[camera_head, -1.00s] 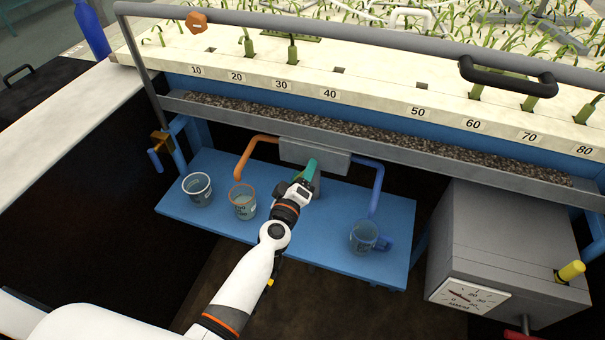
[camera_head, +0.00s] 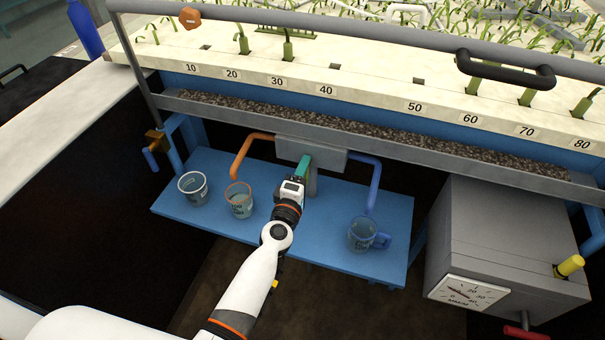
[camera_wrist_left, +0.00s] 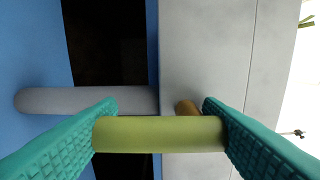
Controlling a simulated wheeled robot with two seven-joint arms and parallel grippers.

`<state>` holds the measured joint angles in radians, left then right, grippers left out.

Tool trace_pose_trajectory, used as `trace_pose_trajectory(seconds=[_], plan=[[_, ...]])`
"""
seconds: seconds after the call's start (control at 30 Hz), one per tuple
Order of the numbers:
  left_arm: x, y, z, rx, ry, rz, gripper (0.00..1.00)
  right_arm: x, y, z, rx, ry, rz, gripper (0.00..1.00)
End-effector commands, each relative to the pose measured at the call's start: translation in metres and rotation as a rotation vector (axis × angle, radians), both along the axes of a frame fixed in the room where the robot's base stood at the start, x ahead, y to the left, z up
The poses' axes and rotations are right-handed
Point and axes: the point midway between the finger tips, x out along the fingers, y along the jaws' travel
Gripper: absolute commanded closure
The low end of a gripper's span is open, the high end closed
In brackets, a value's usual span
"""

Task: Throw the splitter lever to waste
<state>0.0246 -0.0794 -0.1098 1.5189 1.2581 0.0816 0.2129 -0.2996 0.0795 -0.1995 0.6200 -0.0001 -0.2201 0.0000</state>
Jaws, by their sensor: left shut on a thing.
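The splitter is a grey box (camera_head: 310,154) under the gravel trough, with an orange pipe (camera_head: 252,150) leaving it to the left and a blue pipe (camera_head: 372,185) to the right. The splitter lever shows in the left wrist view as a yellow-green bar (camera_wrist_left: 160,134) lying across between two teal fingers, with a brass-coloured stub (camera_wrist_left: 187,107) behind it. My left gripper (camera_head: 303,168) is shut on this bar in front of the box; it fills the lower part of the wrist view (camera_wrist_left: 160,125). In the head view the gripper hides the lever. My right gripper is not in view.
On the blue shelf (camera_head: 330,235) stand a clear cup (camera_head: 193,188) and an orange-rimmed cup (camera_head: 240,200) at left, and a blue-handled jug (camera_head: 362,236) at right. A grey box with a dial (camera_head: 468,292) stands further right. A rail (camera_head: 340,32) runs above.

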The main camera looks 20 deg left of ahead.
Motion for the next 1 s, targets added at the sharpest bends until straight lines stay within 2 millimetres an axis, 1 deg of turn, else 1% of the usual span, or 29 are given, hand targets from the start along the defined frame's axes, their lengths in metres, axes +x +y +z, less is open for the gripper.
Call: trace_pose_trajectory(seconds=[0.5, 0.53, 0.63, 0.67, 0.9, 1.0], plan=[[-0.0006, -0.0003, -0.0015, -0.025, 0.004, 0.000, 0.62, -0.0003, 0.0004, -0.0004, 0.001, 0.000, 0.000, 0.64], [-0.0006, -0.0003, -0.0015, -0.025, 0.004, 0.000, 0.36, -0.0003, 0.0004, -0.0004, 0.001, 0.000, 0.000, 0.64], [-0.0005, -0.0003, -0.0014, -0.025, 0.003, 0.000, 0.19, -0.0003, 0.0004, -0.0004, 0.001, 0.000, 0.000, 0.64], [-0.0005, -0.0004, -0.0013, -0.025, 0.003, 0.000, 0.17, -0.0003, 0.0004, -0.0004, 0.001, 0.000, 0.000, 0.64], [-0.0004, -0.0004, -0.0007, -0.024, 0.002, 0.000, 0.17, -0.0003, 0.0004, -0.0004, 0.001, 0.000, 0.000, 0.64], [-0.0046, -0.0002, -0.0006, -0.024, 0.002, 0.000, 0.17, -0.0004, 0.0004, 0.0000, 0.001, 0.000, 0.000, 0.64]])
